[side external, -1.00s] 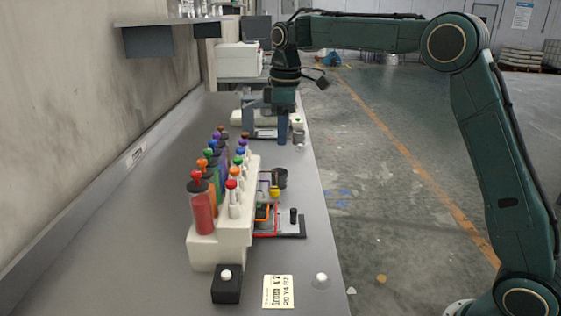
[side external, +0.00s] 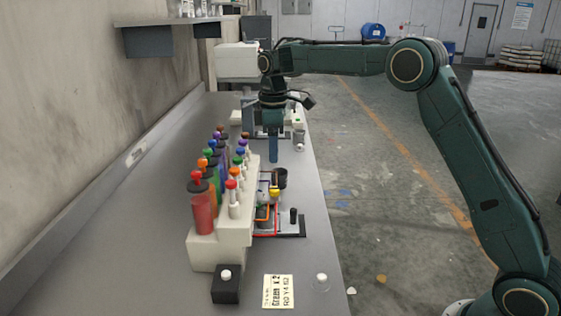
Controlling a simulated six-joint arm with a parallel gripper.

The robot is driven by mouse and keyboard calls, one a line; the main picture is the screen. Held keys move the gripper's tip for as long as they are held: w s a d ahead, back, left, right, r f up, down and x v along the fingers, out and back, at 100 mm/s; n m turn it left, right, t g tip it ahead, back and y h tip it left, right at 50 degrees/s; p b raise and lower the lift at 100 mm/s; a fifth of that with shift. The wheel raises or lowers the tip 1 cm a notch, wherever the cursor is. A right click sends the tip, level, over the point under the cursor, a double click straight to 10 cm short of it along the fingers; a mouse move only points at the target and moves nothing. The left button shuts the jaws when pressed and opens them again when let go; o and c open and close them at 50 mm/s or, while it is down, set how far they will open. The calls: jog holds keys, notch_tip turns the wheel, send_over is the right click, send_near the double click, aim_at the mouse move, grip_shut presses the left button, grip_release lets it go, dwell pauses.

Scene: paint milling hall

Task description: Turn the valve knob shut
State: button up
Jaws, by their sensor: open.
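A small rig of coloured pipes (side external: 264,214) sits on the bench beside the white bottle rack. On it are a yellow knob-like part (side external: 274,193), a dark cup-shaped part (side external: 280,178) and a small black upright knob (side external: 293,216). I cannot tell for sure which of these is the valve knob. My gripper (side external: 273,158) points straight down, just beyond the dark cup-shaped part and apart from it. It is open and holds nothing visible. Only one finger shows clearly from this side.
The white rack (side external: 222,245) holds several coloured bottles and capped tubes close left of the rig. A black box with a white button (side external: 226,287), a paper label (side external: 278,292) and a clear dome (side external: 321,282) lie in front. The right bench edge is close.

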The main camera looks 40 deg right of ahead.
aim_at(274, 188)
notch_tip(274, 188, down, 11)
jog(key=shift+f, duration=0.1)
dwell(0.4)
jog(key=c, duration=1)
